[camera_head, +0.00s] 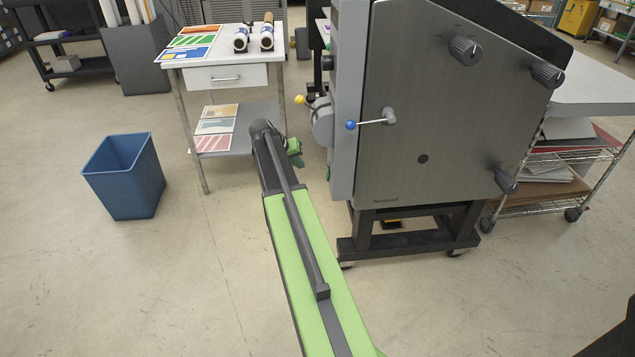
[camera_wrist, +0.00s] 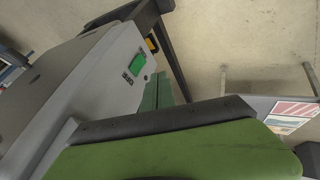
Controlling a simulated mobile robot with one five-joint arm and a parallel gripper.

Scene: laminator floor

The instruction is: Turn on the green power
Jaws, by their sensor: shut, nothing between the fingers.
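The green power switch (camera_wrist: 137,64) is on the light grey side panel of the laminator (camera_wrist: 95,85) in the wrist view, with small dark marks beside it. My gripper (camera_wrist: 164,90) shows as green fingers just right of the switch in that view; the fingers are shut and empty. I cannot tell whether they touch the panel. In the head view my gripper (camera_head: 296,152) is at the far end of my arm, left of the laminator (camera_head: 440,120). A small green patch (camera_head: 328,173) shows at the machine's left edge; I cannot tell what it is.
A white table (camera_head: 225,45) with prints and rolls stands behind my arm. A blue bin (camera_head: 124,175) is on the floor at left. The laminator has a blue-knobbed lever (camera_head: 370,123) and a dark wheeled stand (camera_head: 410,238). Floor at left front is clear.

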